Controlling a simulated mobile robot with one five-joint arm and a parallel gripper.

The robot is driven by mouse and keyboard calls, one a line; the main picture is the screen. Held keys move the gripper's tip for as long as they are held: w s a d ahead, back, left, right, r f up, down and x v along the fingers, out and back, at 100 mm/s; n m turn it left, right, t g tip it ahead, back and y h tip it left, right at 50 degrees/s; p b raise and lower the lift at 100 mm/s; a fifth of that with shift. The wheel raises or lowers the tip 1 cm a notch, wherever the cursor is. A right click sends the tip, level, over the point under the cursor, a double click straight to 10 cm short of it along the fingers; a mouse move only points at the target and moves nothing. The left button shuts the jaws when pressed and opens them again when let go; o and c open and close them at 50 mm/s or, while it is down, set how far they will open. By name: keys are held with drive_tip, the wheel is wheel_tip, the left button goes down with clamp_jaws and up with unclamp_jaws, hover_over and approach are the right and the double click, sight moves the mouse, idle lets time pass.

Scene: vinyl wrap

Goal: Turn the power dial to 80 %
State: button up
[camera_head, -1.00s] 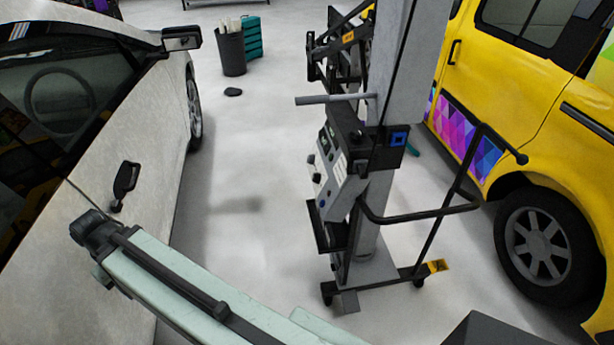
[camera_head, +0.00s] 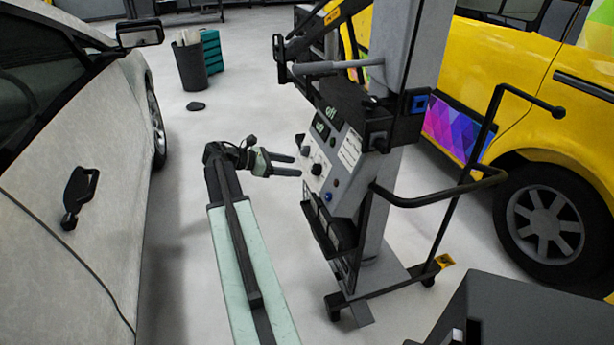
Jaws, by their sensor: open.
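A control panel (camera_head: 330,158) with a light front face is mounted on a grey column on a wheeled stand, right of centre in the head view. Its face carries black dials, one higher at the left (camera_head: 302,141) and one lower (camera_head: 316,169), plus small buttons and two dark displays. I cannot tell which dial is the power dial, and no setting is readable. My gripper (camera_head: 296,166) is open, its two dark fingers pointing right at the panel face. The fingertips are close to the dials; whether they touch cannot be told. Nothing shows between the fingers.
A pale car (camera_head: 60,230) stands close on the left and a yellow van (camera_head: 480,85) on the right. A black handle bar (camera_head: 440,193) juts right from the stand. A dark bin (camera_head: 190,65) stands at the back.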

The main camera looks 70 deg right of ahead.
sight(313, 169)
drive_tip(key=b+x, duration=0.3)
drive_tip(key=x, duration=0.5)
